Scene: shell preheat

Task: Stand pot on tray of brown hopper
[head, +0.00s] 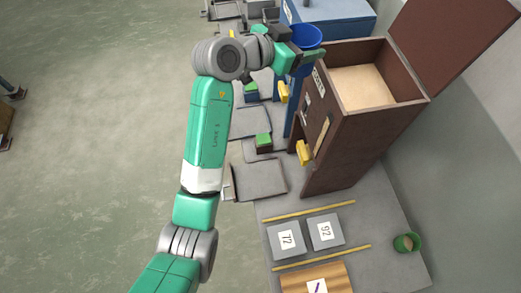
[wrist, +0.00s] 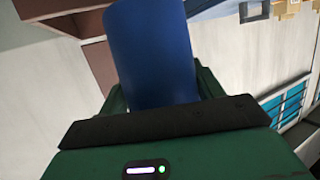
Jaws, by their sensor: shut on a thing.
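My gripper (head: 303,55) is shut on a blue pot (head: 305,36), held up near the far left corner of the brown hopper (head: 338,140). In the wrist view the blue pot (wrist: 152,55) fills the middle, between the green fingers; its contents are not visible there. The brown hopper is a tall box with an open top, a pale inside and a yellow handle (head: 304,153) on its front. A flat grey tray (head: 258,180) lies at the foot of its front. It looks bare.
The hopper's raised lid (head: 445,42) leans to the right. A blue hopper (head: 335,17) stands behind. A green-topped block (head: 264,142) sits near the tray. Two numbered grey plates (head: 286,240) and a green pot (head: 406,243) are in front.

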